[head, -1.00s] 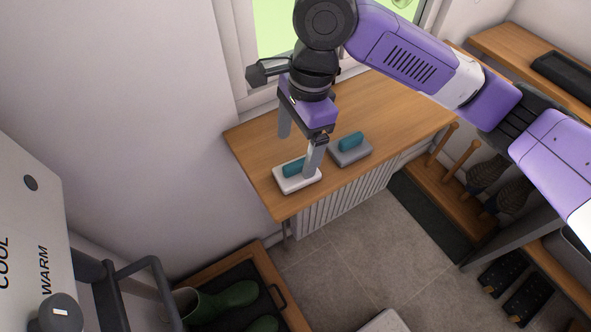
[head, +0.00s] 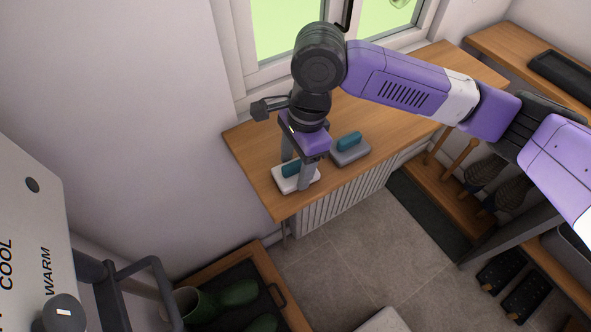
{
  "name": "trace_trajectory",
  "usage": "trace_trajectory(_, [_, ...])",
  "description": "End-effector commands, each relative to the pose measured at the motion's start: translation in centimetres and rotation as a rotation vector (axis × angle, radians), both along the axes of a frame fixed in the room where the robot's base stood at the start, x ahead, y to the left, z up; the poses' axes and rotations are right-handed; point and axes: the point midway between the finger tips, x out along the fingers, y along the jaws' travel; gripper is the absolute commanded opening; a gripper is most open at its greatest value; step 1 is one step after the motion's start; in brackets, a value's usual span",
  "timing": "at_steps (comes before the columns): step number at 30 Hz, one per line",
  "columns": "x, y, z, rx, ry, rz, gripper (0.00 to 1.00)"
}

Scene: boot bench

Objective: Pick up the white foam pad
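The white foam pad (head: 282,185) lies flat near the left front corner of the wooden bench top. It has a teal grip (head: 290,170) on top. My gripper (head: 296,172) is lowered over it with its fingers apart, one on the far side of the teal grip and one on the near side. The near finger hides part of the pad and grip. I cannot tell whether the fingers touch the grip.
A grey pad (head: 351,155) with a teal grip lies close to the right on the bench top (head: 395,105). The wall is close on the left. A tray (head: 262,262) with green boots (head: 222,299) is on the floor below.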

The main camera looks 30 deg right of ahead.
Motion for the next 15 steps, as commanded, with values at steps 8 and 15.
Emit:
trace_trajectory(8, [-0.01,0.01,0.02,0.000,0.000,0.000,0.19])
trace_trajectory(15, [0.01,0.02,0.75,0.000,0.000,0.000,0.19])
